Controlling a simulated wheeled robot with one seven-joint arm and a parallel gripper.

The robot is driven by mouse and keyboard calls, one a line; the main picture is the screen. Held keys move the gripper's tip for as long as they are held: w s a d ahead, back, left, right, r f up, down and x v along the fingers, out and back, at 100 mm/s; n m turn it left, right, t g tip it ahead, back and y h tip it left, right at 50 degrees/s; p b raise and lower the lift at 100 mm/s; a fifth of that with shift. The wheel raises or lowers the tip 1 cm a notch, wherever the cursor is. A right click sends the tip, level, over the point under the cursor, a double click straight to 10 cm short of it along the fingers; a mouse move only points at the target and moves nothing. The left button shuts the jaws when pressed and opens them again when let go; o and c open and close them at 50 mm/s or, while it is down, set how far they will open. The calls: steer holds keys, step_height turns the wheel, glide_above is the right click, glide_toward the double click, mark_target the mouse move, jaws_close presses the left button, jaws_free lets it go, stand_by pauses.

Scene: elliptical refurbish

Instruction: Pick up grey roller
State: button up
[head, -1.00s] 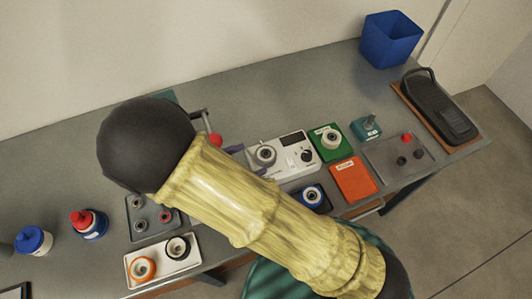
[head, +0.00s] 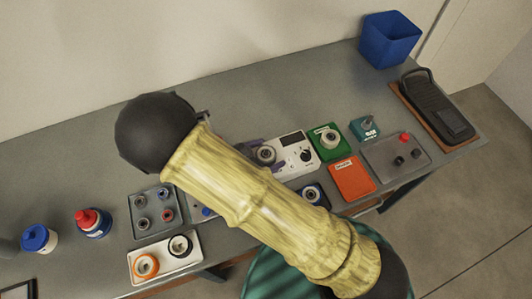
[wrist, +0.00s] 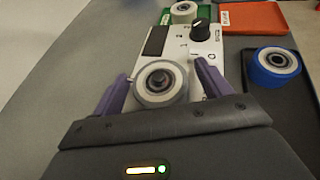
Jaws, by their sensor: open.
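A grey-rimmed roller with a pale ring and dark hub sits on the white device; it shows in the wrist view (wrist: 160,84) and the head view (head: 265,155). My gripper (wrist: 161,72) is open, with one purple finger on each side of this roller. I cannot tell whether the fingers touch it.
The white device (head: 294,149) has a black knob. A green tray (head: 318,146) with a roller, an orange tray (head: 351,178) and a blue roller (wrist: 275,67) are close by. A grey tray of small rollers (head: 142,230), a white tray (head: 189,266) and bottles stand left.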

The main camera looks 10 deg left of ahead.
stand_by(0.4)
steer(key=c, duration=1.2)
step_height(320, 180, up, 7)
steer(key=p, duration=0.5)
steer(key=shift+p, duration=0.35)
steer(key=shift+s+a+r+p, duration=0.15)
steer(key=shift+r+p, duration=0.15)
steer(key=s+a+p, duration=0.1)
steer(key=s+a, duration=1)
steer(key=s, duration=0.2)
steer(key=shift+s+a+f, duration=0.25)
steer(key=shift+f, duration=0.05)
